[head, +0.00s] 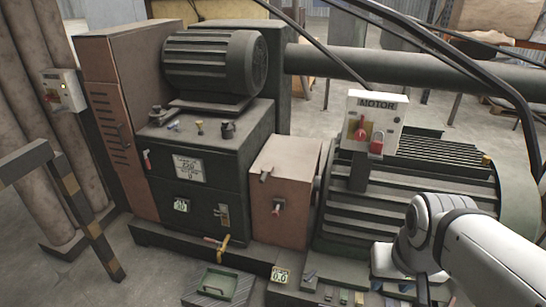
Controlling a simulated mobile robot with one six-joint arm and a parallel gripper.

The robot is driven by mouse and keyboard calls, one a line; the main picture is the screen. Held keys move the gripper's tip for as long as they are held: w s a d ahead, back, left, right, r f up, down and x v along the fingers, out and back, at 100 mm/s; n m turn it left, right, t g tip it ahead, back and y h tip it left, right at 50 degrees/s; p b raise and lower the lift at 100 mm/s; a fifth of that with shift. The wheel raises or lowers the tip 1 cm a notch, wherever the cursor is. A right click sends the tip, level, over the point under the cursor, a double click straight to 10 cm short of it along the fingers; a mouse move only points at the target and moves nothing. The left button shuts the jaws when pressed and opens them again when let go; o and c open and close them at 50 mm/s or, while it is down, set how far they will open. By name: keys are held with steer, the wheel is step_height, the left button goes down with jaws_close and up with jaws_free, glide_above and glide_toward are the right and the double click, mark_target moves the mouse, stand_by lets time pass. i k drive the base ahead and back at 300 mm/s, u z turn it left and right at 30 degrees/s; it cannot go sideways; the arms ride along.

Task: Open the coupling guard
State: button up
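The coupling guard looks to be the pinkish-brown box (283,188) between the dark green cabinet and the large ribbed motor. It appears closed. My white arm enters from the lower right, in front of the motor. My gripper (422,290) shows only as a dark part at the bottom edge, right of the guard and apart from it. Its fingertips are cut off, so I cannot see whether it is open.
The ribbed motor (350,222) carries a MOTOR switch box (372,125) with red controls. The dark cabinet (190,165) bears a smaller motor (215,65). A green tray (220,285) lies in front. A striped barrier (85,215) stands left. Thick cables hang at the upper right.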

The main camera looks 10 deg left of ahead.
mark_target(295, 158)
steer(key=z, duration=0.15)
steer(key=i, duration=0.9)
steer(key=u, duration=0.05)
